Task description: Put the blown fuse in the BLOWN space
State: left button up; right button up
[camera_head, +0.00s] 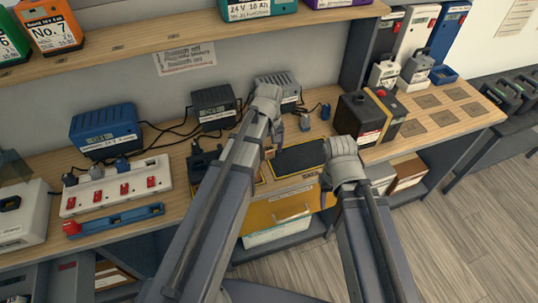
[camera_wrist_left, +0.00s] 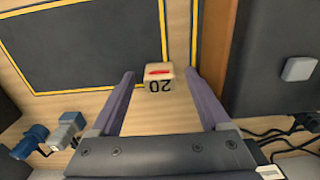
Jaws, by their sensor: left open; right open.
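A small beige block fuse (camera_wrist_left: 158,78) with a red stripe and the number 20 lies on the wooden bench in the left wrist view. My left gripper (camera_wrist_left: 160,75) is open, with a finger on either side of the fuse and a gap to each. In the head view my left gripper (camera_head: 271,150) points down at the bench, and the fuse is hard to make out there. My right gripper (camera_head: 328,185) is open and hangs by the bench's front edge. I cannot read a BLOWN label in either view.
A dark yellow-edged panel (camera_head: 300,157) lies right of my left gripper; it also shows in the left wrist view (camera_wrist_left: 80,45). Chargers (camera_head: 213,107), a power strip (camera_head: 115,188) and a black battery box (camera_head: 360,118) stand on the bench. Loose plugs (camera_head: 305,122) lie behind the panel.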

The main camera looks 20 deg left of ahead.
aim_at(269, 148)
pick_arm(q)
grip_shut()
dwell(0.5)
jog(key=shift+r, duration=0.15)
notch_tip(269, 148, up, 10)
jog(key=p, duration=1)
